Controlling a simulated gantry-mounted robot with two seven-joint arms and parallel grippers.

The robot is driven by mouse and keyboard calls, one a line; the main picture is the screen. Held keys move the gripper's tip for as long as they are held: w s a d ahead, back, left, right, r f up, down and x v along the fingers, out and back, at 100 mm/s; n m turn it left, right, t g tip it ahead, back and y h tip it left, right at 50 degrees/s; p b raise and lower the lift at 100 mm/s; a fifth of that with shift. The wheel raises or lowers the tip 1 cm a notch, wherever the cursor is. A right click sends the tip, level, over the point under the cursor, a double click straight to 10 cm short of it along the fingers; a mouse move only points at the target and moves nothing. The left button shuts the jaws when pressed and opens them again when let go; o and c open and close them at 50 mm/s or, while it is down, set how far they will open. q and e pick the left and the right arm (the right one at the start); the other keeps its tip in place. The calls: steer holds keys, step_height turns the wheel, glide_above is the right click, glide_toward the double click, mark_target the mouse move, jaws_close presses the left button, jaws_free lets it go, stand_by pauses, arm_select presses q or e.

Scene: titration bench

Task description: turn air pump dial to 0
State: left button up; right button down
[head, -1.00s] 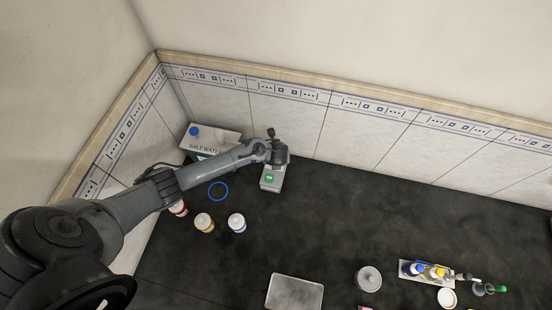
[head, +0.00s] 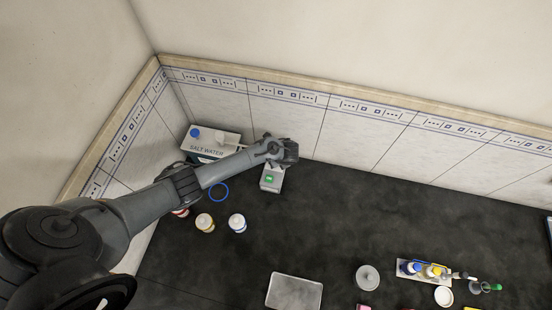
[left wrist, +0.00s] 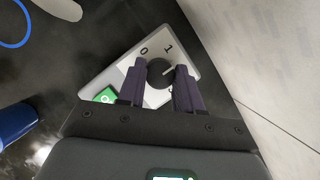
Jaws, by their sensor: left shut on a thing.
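The air pump (head: 271,185) is a small light grey box with a green lit patch, near the back wall in the head view. In the left wrist view the pump (left wrist: 128,66) shows a 0, a 1 and a green patch around its dark round dial (left wrist: 159,70). A short pale mark on the dial seems to point towards the 1 side. My left gripper (left wrist: 161,78) is shut on the dial, one finger on each side. In the head view my left wrist covers the dial. My right gripper is not in view.
A salt water container (head: 212,146) stands behind my left forearm. A blue ring (head: 219,192) and several small bottles, such as a white-capped one (head: 237,222), are left of the pump. A metal tray (head: 294,291) lies at the front.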

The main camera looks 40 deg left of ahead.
arm_select(q)
steer(key=n+g, duration=0.1)
steer(key=n, duration=0.1)
steer(key=shift+w+d+n, duration=0.1)
steer(key=shift+n, duration=0.3)
steer(key=n+g, duration=0.1)
steer(key=n, duration=0.2)
steer(key=shift+w+n+g, duration=0.1)
steer(key=shift+n+g, duration=0.2)
steer(key=n+b, duration=0.1)
steer(key=n, duration=0.1)
steer(key=n+g+h+b, duration=0.1)
steer(key=n, duration=0.2)
steer(key=shift+w+f+g, duration=0.1)
steer(key=shift+f+g, duration=0.05)
steer(key=shift+g, duration=0.15)
steer(key=shift+a+n+g+h+b, duration=0.2)
steer(key=shift+n+g+h+b, duration=0.25)
steer(key=shift+n, duration=1.25)
steer(key=o, duration=1)
steer(key=shift+r, duration=0.2)
